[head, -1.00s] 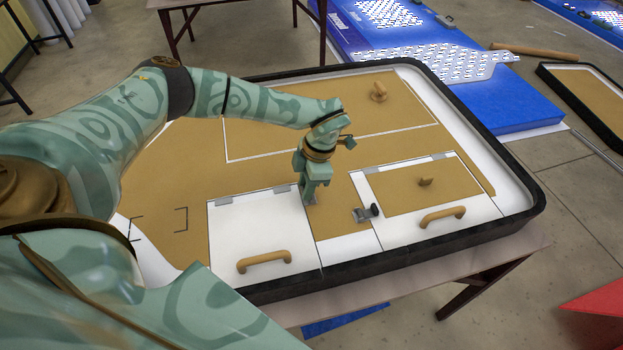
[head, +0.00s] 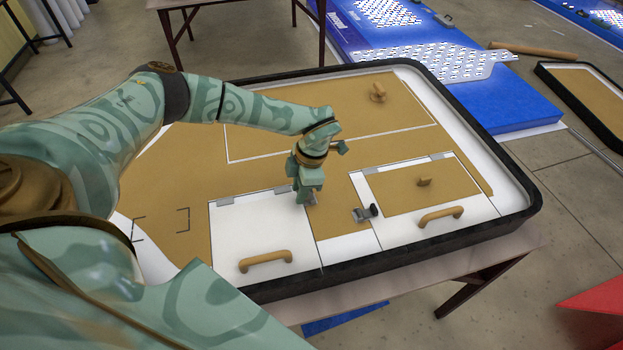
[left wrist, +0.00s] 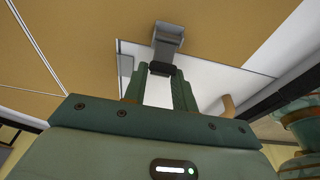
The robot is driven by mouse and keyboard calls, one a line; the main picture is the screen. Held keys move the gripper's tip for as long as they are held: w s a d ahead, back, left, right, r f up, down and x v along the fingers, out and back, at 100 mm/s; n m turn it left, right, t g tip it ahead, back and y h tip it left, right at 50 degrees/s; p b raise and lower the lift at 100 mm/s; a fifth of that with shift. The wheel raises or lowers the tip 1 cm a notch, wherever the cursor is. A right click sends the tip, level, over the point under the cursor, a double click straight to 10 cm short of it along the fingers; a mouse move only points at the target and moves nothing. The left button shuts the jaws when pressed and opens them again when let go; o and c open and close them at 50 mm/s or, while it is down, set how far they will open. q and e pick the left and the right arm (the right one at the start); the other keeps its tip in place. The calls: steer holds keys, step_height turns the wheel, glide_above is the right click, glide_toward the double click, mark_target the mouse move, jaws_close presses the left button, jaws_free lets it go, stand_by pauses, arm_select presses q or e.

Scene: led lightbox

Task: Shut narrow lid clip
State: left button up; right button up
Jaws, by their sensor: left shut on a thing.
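The narrow white lid (head: 262,228) with a tan handle (head: 265,261) lies flat at the front of the board, left of centre in the head view. Its small grey clip (head: 312,199) sits by the lid's right edge, mostly hidden behind my left gripper (head: 305,198). The left wrist view shows the grey clip body (left wrist: 168,42) and its black knob (left wrist: 161,68) between the fingertips of my left gripper (left wrist: 161,74). The left gripper is shut on the knob. My right gripper is not in view.
A second grey clip with a black knob (head: 364,213) stands just to the right, beside a wider lid (head: 470,224) with a tan handle (head: 441,216). A tan knob (head: 378,92) stands at the back. A black raised rim (head: 420,254) surrounds the board.

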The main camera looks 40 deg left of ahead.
mark_target(290, 205)
arm_select(q)
steer(key=shift+s+a+f, duration=0.15)
steer(key=shift+s, duration=0.1)
steer(key=shift+s+a+f, duration=0.15)
steer(key=shift+s+f, duration=0.1)
steer(key=shift+f, duration=0.05)
steer(key=shift+s+a+f+p, duration=0.1)
steer(key=shift+s+f+p, duration=0.1)
steer(key=shift+p, duration=0.15)
steer(key=shift+a+f, duration=0.1)
steer(key=shift+f, duration=0.1)
steer(key=shift+s+f, duration=0.1)
steer(key=shift+s+a+f, duration=0.1)
steer(key=shift+f, duration=0.3)
steer(key=shift+c, duration=0.7)
